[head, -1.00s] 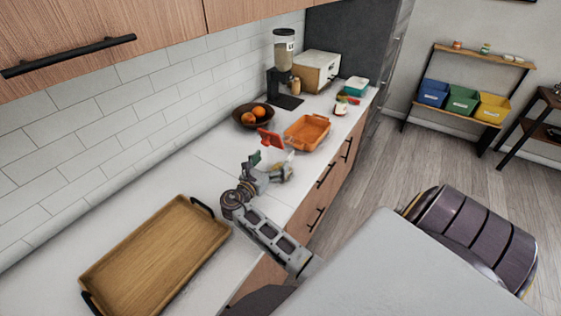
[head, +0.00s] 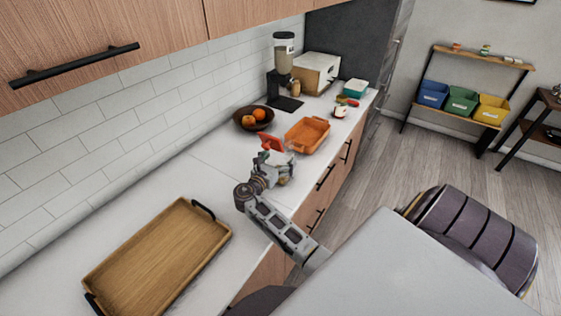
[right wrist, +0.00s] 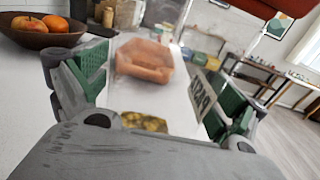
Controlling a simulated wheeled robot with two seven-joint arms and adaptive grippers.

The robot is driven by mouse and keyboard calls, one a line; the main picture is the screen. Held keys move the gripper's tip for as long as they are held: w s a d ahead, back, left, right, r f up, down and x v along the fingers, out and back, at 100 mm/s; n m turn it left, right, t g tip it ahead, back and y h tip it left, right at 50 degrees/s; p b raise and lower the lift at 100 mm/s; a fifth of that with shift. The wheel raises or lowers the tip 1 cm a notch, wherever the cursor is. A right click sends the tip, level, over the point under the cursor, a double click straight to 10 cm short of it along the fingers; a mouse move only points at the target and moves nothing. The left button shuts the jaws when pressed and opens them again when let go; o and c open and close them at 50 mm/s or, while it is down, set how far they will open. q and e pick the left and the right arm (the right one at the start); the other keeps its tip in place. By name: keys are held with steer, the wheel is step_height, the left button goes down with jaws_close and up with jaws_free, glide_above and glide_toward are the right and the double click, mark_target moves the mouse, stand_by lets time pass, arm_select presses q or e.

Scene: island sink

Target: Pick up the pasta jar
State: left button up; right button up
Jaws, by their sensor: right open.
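The pasta jar is clear, with a pale label reading PASTA and yellow pasta low inside. In the right wrist view the jar (right wrist: 145,123) stands between the green-padded fingers of my right gripper (right wrist: 158,88), which is open. The label faces the right finger; I cannot tell whether either pad touches the jar. In the head view my right gripper (head: 272,174) is low over the counter, hiding much of the jar. A red panel (head: 271,143) shows just above it, perhaps the jar's lid. My left gripper is not in view.
An orange basket (head: 307,135) sits just beyond on the counter, with a brown fruit bowl (head: 254,118) to its left. A wooden tray (head: 158,255) lies nearer. A dispenser (head: 283,75) and a beige appliance (head: 316,73) stand farther back. The counter between tray and gripper is clear.

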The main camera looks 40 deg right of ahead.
steer(key=c, duration=1.5)
steer(key=shift+r, duration=0.2)
steer(key=shift+r+b, duration=0.4)
steer(key=shift+r, duration=4.5)
